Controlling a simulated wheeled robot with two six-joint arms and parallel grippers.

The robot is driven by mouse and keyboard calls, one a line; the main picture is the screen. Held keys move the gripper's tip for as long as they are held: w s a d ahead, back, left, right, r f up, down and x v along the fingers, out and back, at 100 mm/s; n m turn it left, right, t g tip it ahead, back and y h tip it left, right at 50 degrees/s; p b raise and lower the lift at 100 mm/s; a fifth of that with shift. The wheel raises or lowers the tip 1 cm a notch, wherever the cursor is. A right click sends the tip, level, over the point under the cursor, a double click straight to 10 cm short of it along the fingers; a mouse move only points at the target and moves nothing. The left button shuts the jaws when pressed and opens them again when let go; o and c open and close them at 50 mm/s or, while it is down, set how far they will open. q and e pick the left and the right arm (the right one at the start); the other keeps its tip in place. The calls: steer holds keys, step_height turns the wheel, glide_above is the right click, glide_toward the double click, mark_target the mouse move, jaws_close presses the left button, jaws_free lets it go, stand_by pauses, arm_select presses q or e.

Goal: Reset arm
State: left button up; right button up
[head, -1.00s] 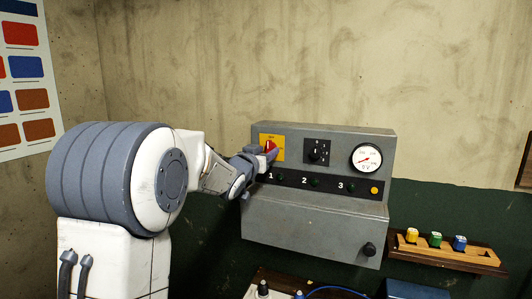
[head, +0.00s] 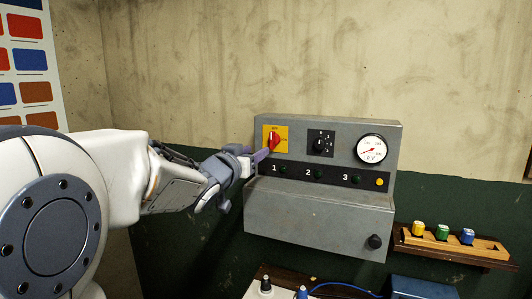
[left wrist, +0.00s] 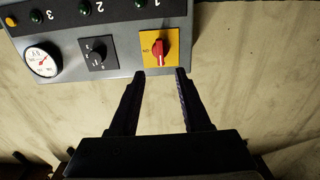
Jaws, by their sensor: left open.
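My left gripper (head: 254,158) reaches in from the left in the head view, its tips near the red rotary switch (head: 274,141) on the grey control box. In the left wrist view the left gripper (left wrist: 160,73) is open and empty, its two fingers apart. There the red switch (left wrist: 158,49) on its yellow plate (left wrist: 148,54) lies just beyond the fingertips, in line with the gap between them. I cannot tell whether a finger touches it. My right gripper is not in view.
The grey control box (head: 310,225) on the wall carries a black selector knob (head: 320,144), a dial gauge (head: 371,149) and numbered lamps. A wooden shelf (head: 440,246) at the right holds yellow, green and blue pieces. A blue box (head: 425,289) stands below it.

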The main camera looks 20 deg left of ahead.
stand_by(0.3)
arm_select(q)
steer(key=s+d+f+m+g+h, duration=0.1)
steer(key=s+d+f+g, duration=0.45)
steer(key=d+f, duration=0.35)
steer(key=s+d+f+m+g, duration=0.1)
steer(key=s+d+f+g, duration=0.4)
steer(key=d+f, duration=0.4)
steer(key=s+d+f+m+g, duration=0.1)
steer(key=s+f, duration=0.4)
steer(key=s, duration=0.7)
steer(key=s+d+f+m+g, duration=0.2)
steer(key=s+f+m+g, duration=0.2)
steer(key=s, duration=0.8)
steer(key=shift+s+f+g+y, duration=0.25)
steer(key=shift+f+g, duration=0.45)
steer(key=shift+g, duration=0.55)
steer(key=shift+w, duration=0.1)
